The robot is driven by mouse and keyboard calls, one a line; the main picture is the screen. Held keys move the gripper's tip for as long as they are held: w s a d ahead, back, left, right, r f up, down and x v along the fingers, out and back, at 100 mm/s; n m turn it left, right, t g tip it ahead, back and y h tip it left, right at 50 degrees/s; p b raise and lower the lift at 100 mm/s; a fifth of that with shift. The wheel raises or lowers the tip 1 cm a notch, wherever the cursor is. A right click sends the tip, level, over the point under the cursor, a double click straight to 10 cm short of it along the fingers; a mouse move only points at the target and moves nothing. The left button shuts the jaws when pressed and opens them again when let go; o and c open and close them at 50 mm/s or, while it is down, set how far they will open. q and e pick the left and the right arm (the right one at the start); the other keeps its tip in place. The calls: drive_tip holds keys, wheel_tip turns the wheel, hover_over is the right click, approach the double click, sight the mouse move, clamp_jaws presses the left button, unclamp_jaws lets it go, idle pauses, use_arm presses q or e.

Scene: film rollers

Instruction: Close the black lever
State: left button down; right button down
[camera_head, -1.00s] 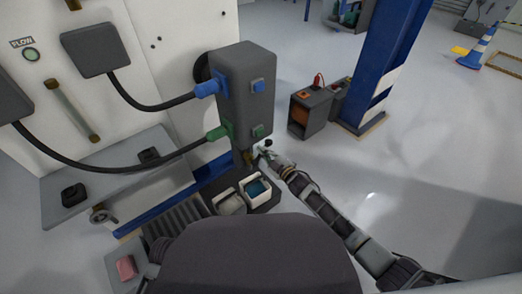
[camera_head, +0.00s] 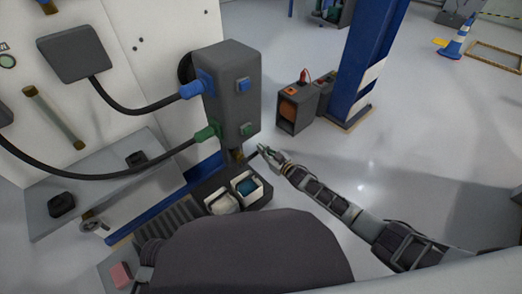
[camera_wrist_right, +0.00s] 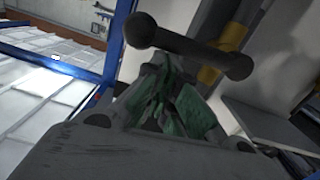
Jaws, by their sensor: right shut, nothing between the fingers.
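The black lever (camera_wrist_right: 192,48) shows in the right wrist view as a dark bar with rounded ends, slanting across in front of my right gripper (camera_wrist_right: 165,100). Its fingers, with green inner parts, are shut and hold nothing. A brass-coloured fitting (camera_wrist_right: 209,76) is behind the bar. In the head view my right gripper (camera_head: 264,150) is just right of the brass fitting (camera_head: 237,155) under the grey box (camera_head: 230,95). The lever (camera_head: 252,154) is small and dark there, between fitting and gripper; whether they touch is unclear. My left gripper is not in view.
Black cables run from the box's blue and green plugs (camera_head: 208,133). A blue column (camera_head: 368,60) and a grey-orange unit (camera_head: 298,107) stand behind. Floor to the right is clear.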

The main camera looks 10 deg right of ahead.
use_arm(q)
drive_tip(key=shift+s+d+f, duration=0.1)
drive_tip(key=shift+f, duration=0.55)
use_arm(e)
drive_tip(key=shift+w+d+f, duration=0.1)
drive_tip(key=shift+f, duration=0.15)
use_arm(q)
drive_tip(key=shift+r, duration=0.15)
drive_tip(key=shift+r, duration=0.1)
use_arm(e)
drive_tip(key=shift+r, duration=0.1)
